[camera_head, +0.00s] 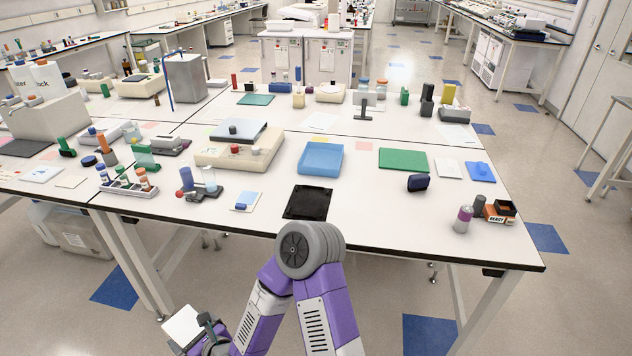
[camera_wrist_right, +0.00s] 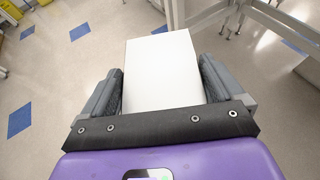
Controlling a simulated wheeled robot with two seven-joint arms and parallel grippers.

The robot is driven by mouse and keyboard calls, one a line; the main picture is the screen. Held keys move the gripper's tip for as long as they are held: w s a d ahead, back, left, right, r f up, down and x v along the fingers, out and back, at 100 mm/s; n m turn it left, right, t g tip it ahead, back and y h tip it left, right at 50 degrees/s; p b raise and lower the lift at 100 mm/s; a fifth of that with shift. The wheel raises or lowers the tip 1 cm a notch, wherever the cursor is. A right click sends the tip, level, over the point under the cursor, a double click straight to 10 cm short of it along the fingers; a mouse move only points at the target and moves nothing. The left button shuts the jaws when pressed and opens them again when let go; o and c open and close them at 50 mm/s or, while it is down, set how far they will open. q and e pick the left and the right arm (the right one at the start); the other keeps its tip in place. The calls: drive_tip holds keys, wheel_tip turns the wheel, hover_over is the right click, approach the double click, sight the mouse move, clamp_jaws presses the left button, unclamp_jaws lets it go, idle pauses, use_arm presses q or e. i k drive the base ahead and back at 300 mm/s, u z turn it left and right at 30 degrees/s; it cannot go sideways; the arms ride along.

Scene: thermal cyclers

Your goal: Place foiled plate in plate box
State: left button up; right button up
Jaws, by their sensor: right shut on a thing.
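The foiled plate (camera_head: 182,325) shows as a white, flat rectangular piece at the bottom left of the head view, low and in front of the table. My right gripper (camera_head: 193,338) is shut on it. In the right wrist view the plate (camera_wrist_right: 162,72) sits between the two grey fingers of the right gripper (camera_wrist_right: 162,88), its plain pale face toward the camera. A shallow blue open box (camera_head: 321,158), which looks like the plate box, rests on the middle of the table and looks empty. My left gripper is not in view.
The table's front edge (camera_head: 400,250) lies between the held plate and the box. A black mat (camera_head: 306,203) lies in front of the box. A grey-lidded machine (camera_head: 238,148) stands left of it, a green mat (camera_head: 403,159) right. Tube racks (camera_head: 128,185) stand near the left front.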

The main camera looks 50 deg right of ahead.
sight(322, 161)
drive_tip(key=u, duration=0.2)
drive_tip(key=k, duration=1.1)
drive_tip(key=z, duration=1.25)
drive_tip(key=i, duration=0.5)
drive_tip(key=z, duration=0.05)
